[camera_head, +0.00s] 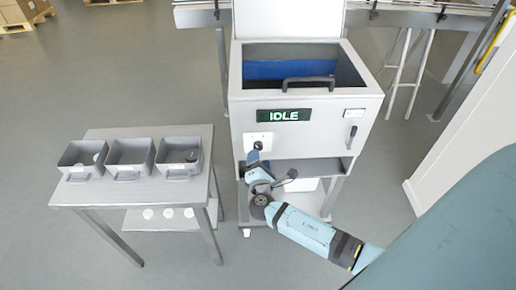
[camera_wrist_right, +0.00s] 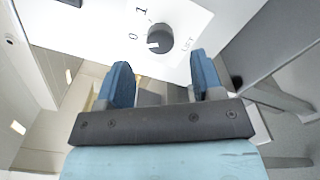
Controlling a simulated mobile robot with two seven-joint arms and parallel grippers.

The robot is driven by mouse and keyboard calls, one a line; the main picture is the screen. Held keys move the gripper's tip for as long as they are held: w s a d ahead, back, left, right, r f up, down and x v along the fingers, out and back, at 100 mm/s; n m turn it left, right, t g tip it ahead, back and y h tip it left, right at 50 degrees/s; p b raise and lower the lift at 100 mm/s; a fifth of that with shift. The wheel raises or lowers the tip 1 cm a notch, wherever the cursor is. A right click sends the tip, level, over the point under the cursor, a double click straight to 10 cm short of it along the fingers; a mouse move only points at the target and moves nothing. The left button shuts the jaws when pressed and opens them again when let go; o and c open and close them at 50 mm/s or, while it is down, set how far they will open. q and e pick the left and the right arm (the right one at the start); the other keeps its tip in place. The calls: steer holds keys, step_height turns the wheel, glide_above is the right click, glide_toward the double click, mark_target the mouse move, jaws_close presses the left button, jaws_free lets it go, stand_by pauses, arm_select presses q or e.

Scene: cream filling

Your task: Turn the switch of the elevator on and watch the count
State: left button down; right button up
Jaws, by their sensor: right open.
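The elevator machine is a grey-white cabinet (camera_head: 300,120) with an open top hopper and a display (camera_head: 284,115) reading IDLE in green. Its rotary switch is a dark round knob (camera_wrist_right: 159,38) on a white plate (camera_head: 257,138) marked 0, 1 and what looks like LIFT. The knob's pale mark points toward the 0. My right gripper (camera_head: 257,152) is just below the plate in the head view. In the right wrist view its two blue fingers (camera_wrist_right: 160,68) are open and empty, with the knob beyond them, apart from it. My left gripper does not show.
A grey table (camera_head: 135,195) at the left carries three grey bins (camera_head: 130,155). A lever handle (camera_head: 352,134) sits on the cabinet's right front. A conveyor frame (camera_head: 200,17) stands behind, and a white wall panel (camera_head: 465,130) is at the right.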

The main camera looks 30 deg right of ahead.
mark_target(258, 146)
steer(key=x, duration=0.5)
steer(key=shift+a, duration=0.1)
steer(key=c, duration=0.9)
